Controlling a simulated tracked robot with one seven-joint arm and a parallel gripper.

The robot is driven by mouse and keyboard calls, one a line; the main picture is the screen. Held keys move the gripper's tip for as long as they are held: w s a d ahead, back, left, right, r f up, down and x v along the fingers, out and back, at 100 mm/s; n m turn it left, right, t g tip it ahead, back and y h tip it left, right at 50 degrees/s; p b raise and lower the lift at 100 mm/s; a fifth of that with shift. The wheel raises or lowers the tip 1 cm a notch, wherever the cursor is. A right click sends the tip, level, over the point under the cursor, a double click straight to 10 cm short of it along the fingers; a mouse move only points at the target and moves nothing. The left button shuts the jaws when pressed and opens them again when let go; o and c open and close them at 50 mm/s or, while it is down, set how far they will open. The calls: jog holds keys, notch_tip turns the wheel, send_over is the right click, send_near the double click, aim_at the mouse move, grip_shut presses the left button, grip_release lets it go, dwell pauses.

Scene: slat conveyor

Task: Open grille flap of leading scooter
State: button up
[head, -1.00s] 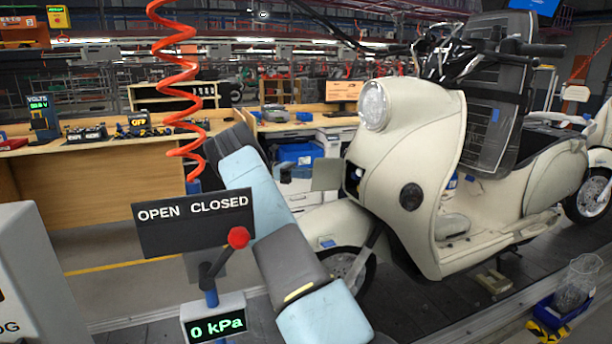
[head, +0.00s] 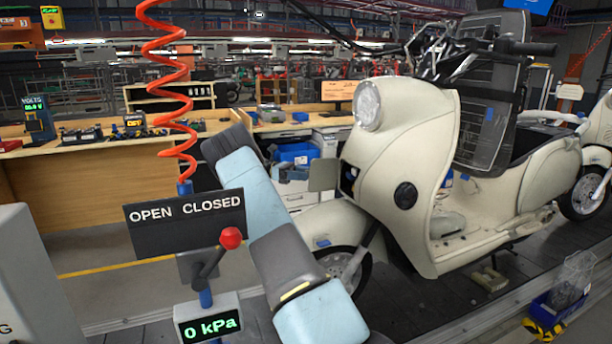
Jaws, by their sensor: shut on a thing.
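The leading scooter (head: 420,150) is cream coloured and stands on the conveyor, its front facing left. A small grey-beige square panel (head: 323,176), which looks like the grille flap, stands out to the left of a dark opening (head: 349,178) in the scooter's front, below the headlight (head: 368,104). It looks swung open; its hinge is too small to make out. My light blue and grey arm rises from the bottom edge and leans up to the left, to the left of the panel.
An OPEN CLOSED sign (head: 184,221) with a red-knobbed lever (head: 230,238) and a 0 kPa display (head: 208,322) stand at front left. A red coiled hose (head: 165,75) hangs at left. Workbenches (head: 95,190) stand behind. A blue bin (head: 560,308) is at lower right.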

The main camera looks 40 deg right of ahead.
jog(key=v, duration=0.7)
jog(key=shift+w, duration=0.15)
jog(key=shift+a, duration=0.1)
dwell(0.5)
